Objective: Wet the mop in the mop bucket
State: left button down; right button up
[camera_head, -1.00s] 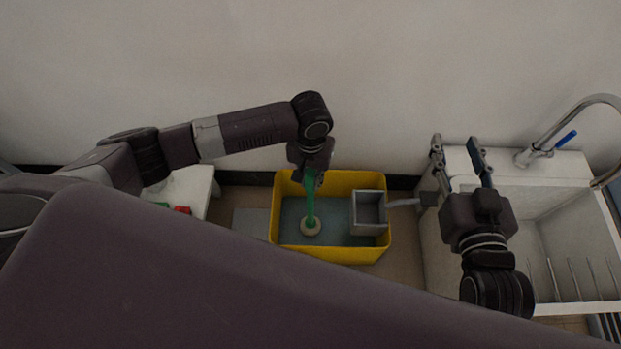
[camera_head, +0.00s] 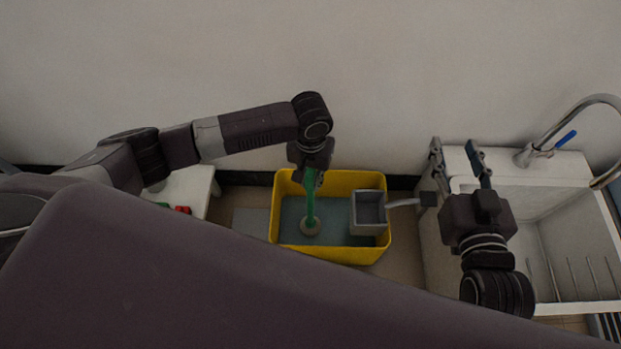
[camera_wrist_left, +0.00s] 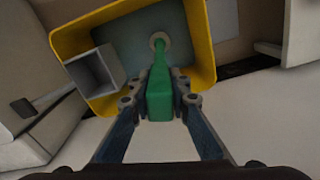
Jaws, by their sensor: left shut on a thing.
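The yellow mop bucket (camera_head: 344,178) stands on the floor by the wall, with grey-blue water (camera_head: 335,232) in it and a grey wringer box (camera_head: 369,212) at its right side. The mop has a green handle (camera_head: 310,208) and a pale round head (camera_head: 310,227), which is down inside the bucket at the water. My left gripper (camera_head: 311,178) is above the bucket, shut on the green handle. In the left wrist view the fingers (camera_wrist_left: 160,100) clasp the handle from both sides. My right gripper (camera_head: 458,163) is open and empty, over the sink's left edge.
A white sink (camera_head: 550,200) with a faucet (camera_head: 545,146) and a rack of rods is at the right. A grey lever (camera_head: 404,203) sticks out from the wringer towards the sink. A white stool (camera_head: 187,188) with red and green items stands left of the bucket.

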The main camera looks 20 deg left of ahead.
jog(key=shift+g+h, duration=0.4)
jog(key=shift+g, duration=0.5)
jog(key=shift+s+d+f+p, duration=0.15)
jog(key=shift+s+f, duration=0.15)
jog(key=shift+f, duration=0.3)
jog(key=shift+s+d+f+p, duration=0.1)
jog(key=shift+s+d+f, duration=0.15)
jog(key=shift+f, duration=0.4)
jog(key=shift+s+d+f+p, duration=0.1)
jog(key=shift+s+f, duration=0.2)
jog(key=shift+f, duration=0.3)
dwell(4.6)
